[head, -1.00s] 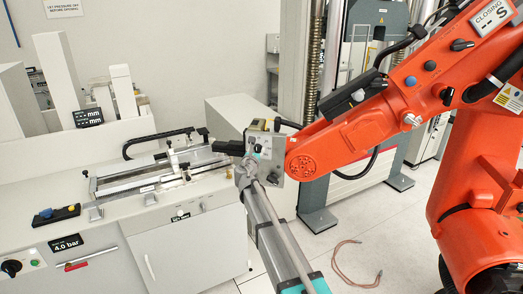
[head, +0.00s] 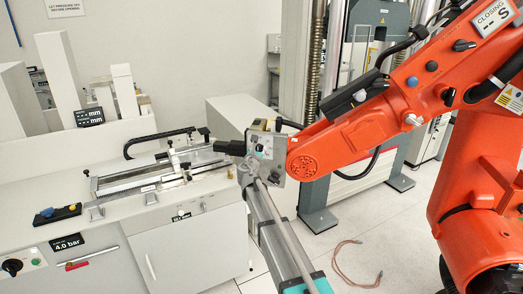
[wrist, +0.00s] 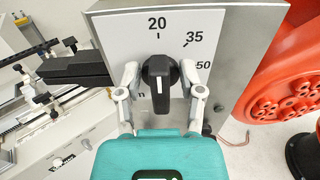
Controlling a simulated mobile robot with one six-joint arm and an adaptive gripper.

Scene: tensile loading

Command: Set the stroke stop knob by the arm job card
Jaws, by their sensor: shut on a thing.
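The stroke stop knob (wrist: 160,80) is black with a white line on its front, on a white dial plate (wrist: 192,22) marked 20, 35 and 50. Another marking at lower left is mostly hidden. The white line stands about vertical in the wrist view. My gripper (wrist: 160,84) has a finger on each side of the knob and is shut on it. In the head view my gripper (head: 250,168) is at the grey box (head: 266,150) on the end of the orange arm (head: 350,130); the knob is hard to make out there. I cannot pick out a readable job card.
A display reading "CLOSING -- S" (head: 493,17) is on the orange arm. A white bench (head: 100,205) with a rail fixture (head: 160,175) stands at left. A reddish hose (head: 354,262) lies on the floor at right. A tall test frame (head: 370,70) stands behind.

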